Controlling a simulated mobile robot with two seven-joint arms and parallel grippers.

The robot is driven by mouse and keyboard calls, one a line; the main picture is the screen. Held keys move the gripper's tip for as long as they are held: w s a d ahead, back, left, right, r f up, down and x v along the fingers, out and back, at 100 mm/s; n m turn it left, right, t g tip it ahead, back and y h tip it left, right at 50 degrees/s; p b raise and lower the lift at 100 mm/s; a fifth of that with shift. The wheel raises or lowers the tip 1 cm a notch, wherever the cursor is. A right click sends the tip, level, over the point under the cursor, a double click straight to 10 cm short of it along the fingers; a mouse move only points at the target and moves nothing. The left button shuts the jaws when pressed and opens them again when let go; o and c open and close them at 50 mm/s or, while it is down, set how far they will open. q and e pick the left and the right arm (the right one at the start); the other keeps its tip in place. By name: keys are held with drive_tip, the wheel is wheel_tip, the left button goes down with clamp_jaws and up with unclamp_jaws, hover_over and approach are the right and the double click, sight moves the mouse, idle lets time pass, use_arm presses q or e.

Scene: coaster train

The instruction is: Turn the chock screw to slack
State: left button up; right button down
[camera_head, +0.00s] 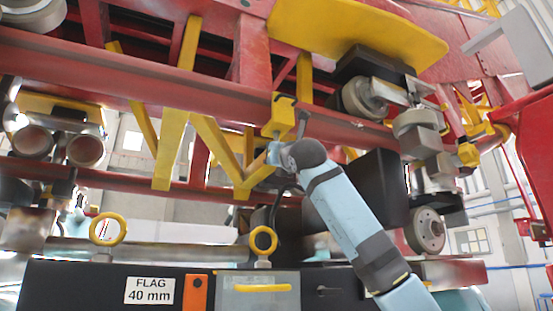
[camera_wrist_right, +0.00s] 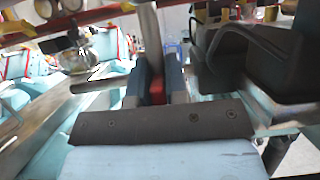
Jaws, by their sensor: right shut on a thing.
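A yellow chock block (camera_head: 280,117) hangs at the red rail in the head view, with a thin grey bar (camera_head: 302,124) beside it. My right arm reaches up from the lower right, and its gripper (camera_head: 274,153) is just below the block, partly hidden by the wrist. In the right wrist view the dark blue fingers (camera_wrist_right: 157,86) are closed on a part with red between them, which I take to be the chock screw (camera_wrist_right: 157,92). A grey post (camera_wrist_right: 150,38) rises behind the fingers. The screw's turn position cannot be told. My left gripper is not in view.
Yellow braces (camera_head: 171,148) and the red rail (camera_head: 350,128) surround the wrist. A black box (camera_head: 381,185) is close to the right of my forearm. Below are two yellow ring bolts (camera_head: 108,229) and a black panel marked FLAG 40 mm (camera_head: 80,290).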

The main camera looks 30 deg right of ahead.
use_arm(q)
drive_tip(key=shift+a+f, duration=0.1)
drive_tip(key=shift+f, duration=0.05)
use_arm(e)
drive_tip(key=c, duration=1.2)
unclamp_jaws()
drive_tip(key=shift+o, duration=0.2)
drive_tip(key=shift+s+a+f, duration=0.1)
drive_tip(key=shift+s+f, duration=0.15)
drive_tip(key=shift+s, duration=0.15)
use_arm(q)
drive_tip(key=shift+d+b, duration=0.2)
drive_tip(key=shift+b, duration=0.7)
use_arm(e)
drive_tip(key=v, duration=1.2)
drive_tip(key=shift+s, duration=0.45)
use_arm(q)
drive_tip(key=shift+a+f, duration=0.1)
